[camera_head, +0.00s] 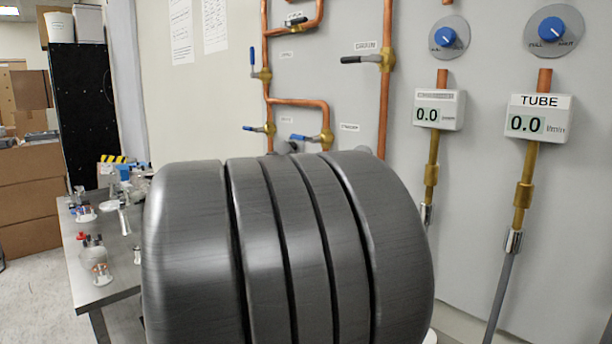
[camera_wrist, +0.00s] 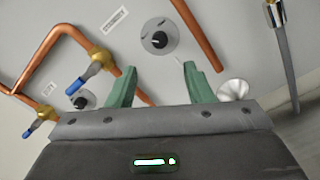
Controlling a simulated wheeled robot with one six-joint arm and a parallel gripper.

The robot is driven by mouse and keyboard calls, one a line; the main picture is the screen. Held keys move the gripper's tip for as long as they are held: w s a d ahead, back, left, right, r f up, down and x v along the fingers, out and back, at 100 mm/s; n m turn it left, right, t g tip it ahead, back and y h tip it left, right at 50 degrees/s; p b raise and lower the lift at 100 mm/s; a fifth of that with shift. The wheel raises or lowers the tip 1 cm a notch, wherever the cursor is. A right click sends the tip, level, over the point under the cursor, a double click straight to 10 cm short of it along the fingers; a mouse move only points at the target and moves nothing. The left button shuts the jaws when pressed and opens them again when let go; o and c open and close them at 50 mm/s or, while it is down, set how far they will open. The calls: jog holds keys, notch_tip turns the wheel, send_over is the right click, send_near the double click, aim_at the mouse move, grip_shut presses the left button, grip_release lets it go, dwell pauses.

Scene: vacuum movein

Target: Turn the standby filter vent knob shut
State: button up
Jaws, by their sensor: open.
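In the wrist view, a dark knob (camera_wrist: 158,41) sits on a round grey plate on the wall panel. A small label (camera_wrist: 114,19) beside it is blurred; in the head view a label that looks like STANDBY (camera_head: 349,127) is on the panel. My gripper (camera_wrist: 160,70) has two green fingers, spread apart and empty, pointing at the panel. The knob shows just beyond the gap between the fingertips, apart from them. A second dark knob on a round plate (camera_wrist: 82,101) lies left of the left finger. My own arm hides the gripper and knobs in the head view.
Copper pipes (camera_wrist: 200,38) run close on both sides of the fingers, with a blue-handled valve (camera_wrist: 97,62) at left. Two blue dials (camera_head: 445,37) and 0.0 displays (camera_head: 439,110) are at right. A cluttered bench (camera_head: 105,285) stands at left.

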jog(key=shift+v, duration=1.55)
jog(key=shift+d, duration=0.1)
jog(key=x, duration=1.3)
jog(key=shift+w+d, duration=0.25)
jog(key=shift+w, duration=0.05)
jog(key=v, duration=1.4)
jog(key=w+d+m+b, duration=0.1)
jog(key=w+d+m, duration=0.7)
jog(key=m, duration=0.8)
jog(key=d, duration=0.3)
jog(key=shift+w+m, duration=0.25)
jog(key=shift+m, duration=0.15)
